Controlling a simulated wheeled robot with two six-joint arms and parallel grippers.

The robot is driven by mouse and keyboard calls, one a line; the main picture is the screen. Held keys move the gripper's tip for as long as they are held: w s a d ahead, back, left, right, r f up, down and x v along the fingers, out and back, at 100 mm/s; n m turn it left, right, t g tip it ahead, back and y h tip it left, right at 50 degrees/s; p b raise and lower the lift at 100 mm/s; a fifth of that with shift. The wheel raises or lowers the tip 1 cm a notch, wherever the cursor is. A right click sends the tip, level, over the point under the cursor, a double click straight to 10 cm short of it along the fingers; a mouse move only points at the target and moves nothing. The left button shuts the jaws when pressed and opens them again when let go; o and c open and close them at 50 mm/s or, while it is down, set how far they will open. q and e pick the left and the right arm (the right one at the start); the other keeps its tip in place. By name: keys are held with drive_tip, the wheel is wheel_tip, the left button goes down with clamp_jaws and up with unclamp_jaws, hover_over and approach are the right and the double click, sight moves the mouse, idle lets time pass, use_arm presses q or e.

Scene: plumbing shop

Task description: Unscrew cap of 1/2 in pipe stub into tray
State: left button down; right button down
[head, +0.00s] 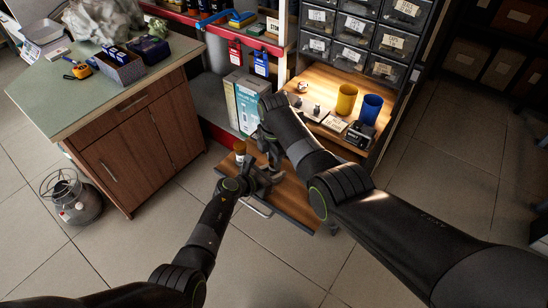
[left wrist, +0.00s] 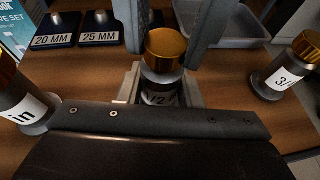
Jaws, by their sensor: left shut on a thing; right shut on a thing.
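The 1/2 in pipe stub (left wrist: 160,97) stands upright in the left wrist view, grey with a white label, its brass cap (left wrist: 166,46) on top. My left gripper (left wrist: 160,90) is shut on the stub's body below the cap. My right gripper (left wrist: 170,25) comes from above, its grey fingers on either side of the cap. In the head view my left gripper (head: 262,181) and right gripper (head: 270,148) meet over the wooden work surface, hiding the stub. A grey tray (left wrist: 228,42) lies behind on the right in the wrist view.
Other brass-capped stubs stand close by: one at the left (left wrist: 22,108) and a 3/4 one at the right (left wrist: 280,75). Blocks marked 20 MM (left wrist: 53,40) and 25 MM (left wrist: 100,36) sit behind. A shelf with a yellow cup (head: 346,100) and a blue cup (head: 370,109) is beyond.

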drive_tip(key=n, duration=1.3)
drive_tip(key=c, duration=1.1)
unclamp_jaws()
drive_tip(key=shift+c, duration=0.2)
